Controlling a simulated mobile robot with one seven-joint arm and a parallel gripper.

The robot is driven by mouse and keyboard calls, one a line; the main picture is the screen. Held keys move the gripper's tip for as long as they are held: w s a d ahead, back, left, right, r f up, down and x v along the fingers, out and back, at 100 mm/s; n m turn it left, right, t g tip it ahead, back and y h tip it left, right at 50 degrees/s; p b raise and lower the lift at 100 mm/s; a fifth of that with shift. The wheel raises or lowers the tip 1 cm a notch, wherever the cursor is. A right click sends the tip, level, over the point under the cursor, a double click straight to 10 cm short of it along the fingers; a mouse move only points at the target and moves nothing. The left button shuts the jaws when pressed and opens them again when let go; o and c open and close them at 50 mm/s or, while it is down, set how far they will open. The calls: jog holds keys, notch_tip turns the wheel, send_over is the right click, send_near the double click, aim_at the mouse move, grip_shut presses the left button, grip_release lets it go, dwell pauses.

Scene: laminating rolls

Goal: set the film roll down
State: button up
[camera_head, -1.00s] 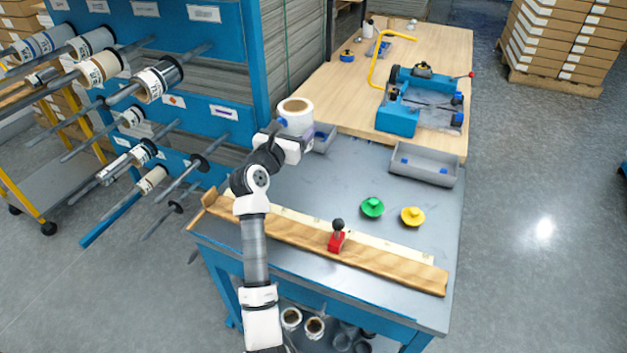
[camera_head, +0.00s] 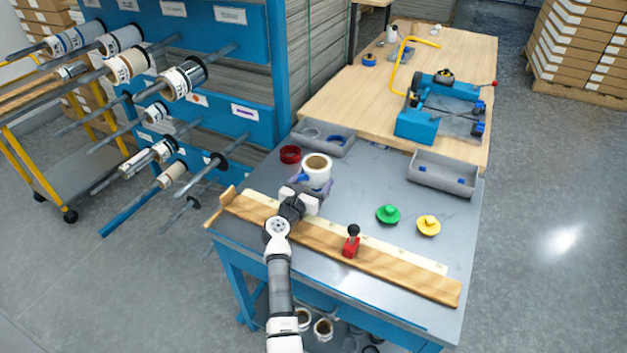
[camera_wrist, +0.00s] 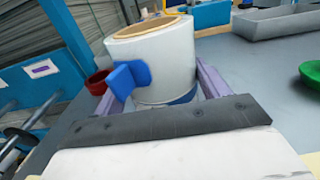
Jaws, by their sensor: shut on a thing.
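The film roll (camera_head: 317,170) is white with a tan core and stands upright over the grey table (camera_head: 340,205), behind the wooden rail. My gripper (camera_head: 312,186) is shut on it from the near side, one finger on each side. In the wrist view the roll (camera_wrist: 158,60) stands between my two fingers (camera_wrist: 165,92), with a blue tab (camera_wrist: 129,78) on its near face. Its base is partly hidden by my gripper, so I cannot tell whether it touches the table.
A red ring (camera_head: 290,154) lies just left of the roll. Grey bins (camera_head: 323,138) and (camera_head: 443,172) stand behind. Green (camera_head: 388,214) and yellow (camera_head: 428,225) knobbed discs lie to the right. A wooden rail (camera_head: 385,262) with a red clamp (camera_head: 351,245) runs along the front. Clear table lies right of the roll.

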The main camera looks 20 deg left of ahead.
jog(key=shift+f, duration=0.2)
jog(key=o, duration=1.2)
jog(key=shift+r, duration=0.1)
